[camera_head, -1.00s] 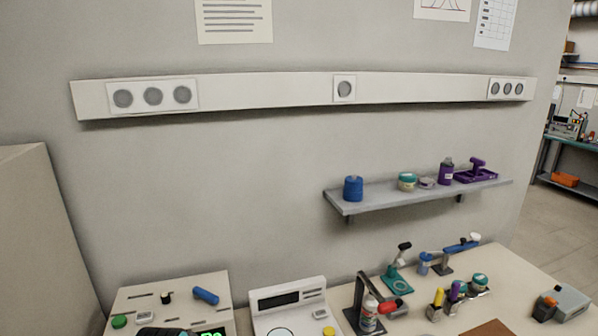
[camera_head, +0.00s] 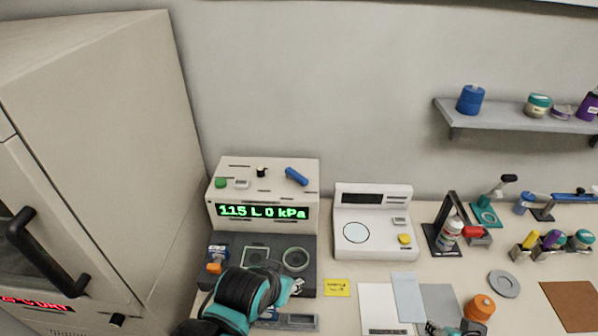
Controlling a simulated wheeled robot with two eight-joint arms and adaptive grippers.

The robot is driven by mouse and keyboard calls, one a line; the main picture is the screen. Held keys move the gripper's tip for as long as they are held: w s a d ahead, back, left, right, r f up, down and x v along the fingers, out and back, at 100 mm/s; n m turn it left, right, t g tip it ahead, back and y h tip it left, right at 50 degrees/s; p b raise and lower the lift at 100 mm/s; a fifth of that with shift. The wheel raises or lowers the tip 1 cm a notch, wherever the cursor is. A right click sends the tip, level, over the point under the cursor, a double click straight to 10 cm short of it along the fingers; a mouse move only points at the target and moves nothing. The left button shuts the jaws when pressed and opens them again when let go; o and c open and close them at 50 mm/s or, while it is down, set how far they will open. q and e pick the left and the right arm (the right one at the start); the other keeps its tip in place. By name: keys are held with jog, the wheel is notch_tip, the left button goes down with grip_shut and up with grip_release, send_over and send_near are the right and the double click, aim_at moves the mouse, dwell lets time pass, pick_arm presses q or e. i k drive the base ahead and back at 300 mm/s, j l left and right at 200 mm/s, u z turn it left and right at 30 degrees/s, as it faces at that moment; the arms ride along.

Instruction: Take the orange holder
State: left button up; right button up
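An orange rounded piece with a small knob or hole on top (camera_head: 480,306) stands on the bench at the lower right; it is the clearest orange thing and looks like the orange holder. A teal and dark part of my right gripper (camera_head: 452,328) shows at the bottom edge, just left of the orange piece; its fingers are mostly cut off. My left arm's black and teal end (camera_head: 247,293) is over the front of the device with the green display. I cannot make out its fingertips.
The display device (camera_head: 262,212) and a white scale-like instrument (camera_head: 373,220) stand against the wall. A grey disc (camera_head: 503,284), a brown mat (camera_head: 572,306) and a white sheet (camera_head: 381,309) lie nearby. A tall cabinet (camera_head: 95,130) fills the left. A grey shelf (camera_head: 510,119) is above.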

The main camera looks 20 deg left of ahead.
aim_at(468, 315)
jog(key=l+z, duration=0.4)
jog(key=i+l+z, duration=0.15)
jog(key=z, duration=0.2)
jog(key=i+l+z, duration=0.1)
jog(key=z, duration=0.3)
jog(key=i+l, duration=0.05)
jog(key=l, duration=0.05)
